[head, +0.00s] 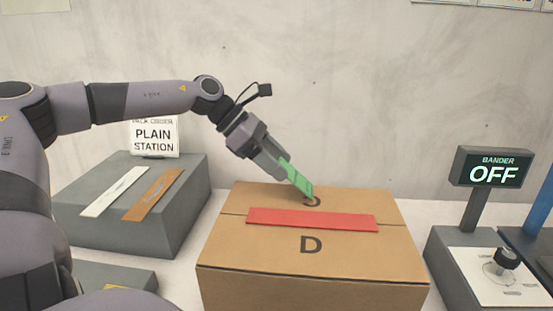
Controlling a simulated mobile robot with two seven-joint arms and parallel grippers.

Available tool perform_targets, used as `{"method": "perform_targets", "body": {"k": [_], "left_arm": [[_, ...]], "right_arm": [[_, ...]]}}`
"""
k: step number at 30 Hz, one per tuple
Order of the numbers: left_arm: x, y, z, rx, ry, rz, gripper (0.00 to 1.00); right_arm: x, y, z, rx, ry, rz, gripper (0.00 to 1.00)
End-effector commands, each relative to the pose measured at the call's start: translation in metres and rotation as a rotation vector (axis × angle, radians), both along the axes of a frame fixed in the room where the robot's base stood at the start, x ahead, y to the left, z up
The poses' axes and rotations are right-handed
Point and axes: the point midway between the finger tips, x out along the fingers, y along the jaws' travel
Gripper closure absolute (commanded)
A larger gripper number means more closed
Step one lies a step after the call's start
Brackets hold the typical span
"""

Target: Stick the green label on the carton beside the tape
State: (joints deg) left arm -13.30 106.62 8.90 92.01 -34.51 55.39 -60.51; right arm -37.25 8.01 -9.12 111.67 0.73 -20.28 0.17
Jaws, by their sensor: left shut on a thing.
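The carton (345,263) stands in the middle, closed, with a letter D on its top. A red strip of tape (313,219) lies across its top. My left gripper (285,167) is shut on the green label (299,180) and points down and right. The label is tilted, and its lower end is at or just above the carton's top behind the tape, close to a second, partly covered letter. I cannot tell whether it touches the carton. My right gripper is not in view.
A grey block (185,215) at the left holds a white strip (115,192) and a brown strip (153,194), with a PLAIN STATION sign (154,137) behind. A bander screen (492,170) reading OFF and a knob panel (493,284) stand at the right.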

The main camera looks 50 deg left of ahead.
Motion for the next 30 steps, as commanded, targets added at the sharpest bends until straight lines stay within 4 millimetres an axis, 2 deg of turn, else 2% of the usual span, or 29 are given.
{"method": "perform_targets", "body": {"k": [10,11,12,13,19,20,21,30], "left_arm": [[0.0000,-0.0001,-0.0031,0.000,0.000,0.000,0.66],[0.0000,-0.0001,-0.0031,0.000,0.000,0.000,0.28],[0.0000,-0.0001,-0.0031,0.000,0.000,0.000,0.15],[0.0001,-0.0001,-0.0031,0.000,0.000,0.000,0.08],[0.0000,0.0000,-0.0032,0.000,0.000,0.000,0.08],[0.0000,0.0000,-0.0032,0.000,0.000,0.000,0.02],[0.0000,0.0000,-0.0032,0.000,0.000,0.000,0.00],[-0.0012,0.0017,0.0004,-0.001,-0.002,0.001,0.00]], "right_arm": [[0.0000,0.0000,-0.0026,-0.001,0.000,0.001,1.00],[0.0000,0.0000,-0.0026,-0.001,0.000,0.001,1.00],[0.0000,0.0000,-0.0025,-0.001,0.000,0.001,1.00],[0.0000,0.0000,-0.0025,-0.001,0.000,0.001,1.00],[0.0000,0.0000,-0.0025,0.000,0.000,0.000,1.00],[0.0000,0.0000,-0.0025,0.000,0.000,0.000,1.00],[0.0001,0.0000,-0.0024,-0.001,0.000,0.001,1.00],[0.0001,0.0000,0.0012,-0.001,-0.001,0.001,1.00]]}}
